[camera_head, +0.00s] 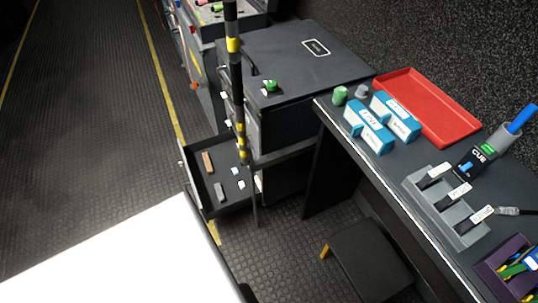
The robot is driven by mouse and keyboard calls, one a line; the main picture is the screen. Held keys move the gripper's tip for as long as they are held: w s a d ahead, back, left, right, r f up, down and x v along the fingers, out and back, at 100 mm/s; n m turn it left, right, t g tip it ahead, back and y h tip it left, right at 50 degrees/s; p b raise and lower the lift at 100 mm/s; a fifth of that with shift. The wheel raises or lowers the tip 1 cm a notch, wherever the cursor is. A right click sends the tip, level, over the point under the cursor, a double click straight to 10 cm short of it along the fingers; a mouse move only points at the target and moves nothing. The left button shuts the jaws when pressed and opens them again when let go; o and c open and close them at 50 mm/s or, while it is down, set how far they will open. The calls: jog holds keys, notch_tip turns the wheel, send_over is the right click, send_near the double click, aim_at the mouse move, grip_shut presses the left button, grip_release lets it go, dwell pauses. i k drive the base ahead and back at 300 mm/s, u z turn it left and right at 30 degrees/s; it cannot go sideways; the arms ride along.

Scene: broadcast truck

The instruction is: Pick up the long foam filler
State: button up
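An open dark drawer (190,180) juts out at the left foot of the black cabinet. In it lie a slim dark grey bar (220,192), a brown bar (208,162) and small white and pale blue pieces (238,177). The grey bar could be the long foam filler, but the picture is too small to confirm it. My gripper is not in view.
A black pole with yellow bands (234,90) rises beside the drawer. The black cabinet (290,60) stands behind it. The counter at right holds blue-white boxes (371,138), a red tray (430,105) and a grey slotted holder (447,208). A dark stool (368,262) stands below.

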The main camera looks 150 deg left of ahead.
aim_at(206, 156)
jog(key=z, duration=4.45)
jog(key=i, duration=0.1)
jog(key=u, duration=3.1)
jog(key=k, duration=0.25)
jog(key=z, duration=2.8)
jog(key=k, duration=0.35)
jog(key=z, duration=1.4)
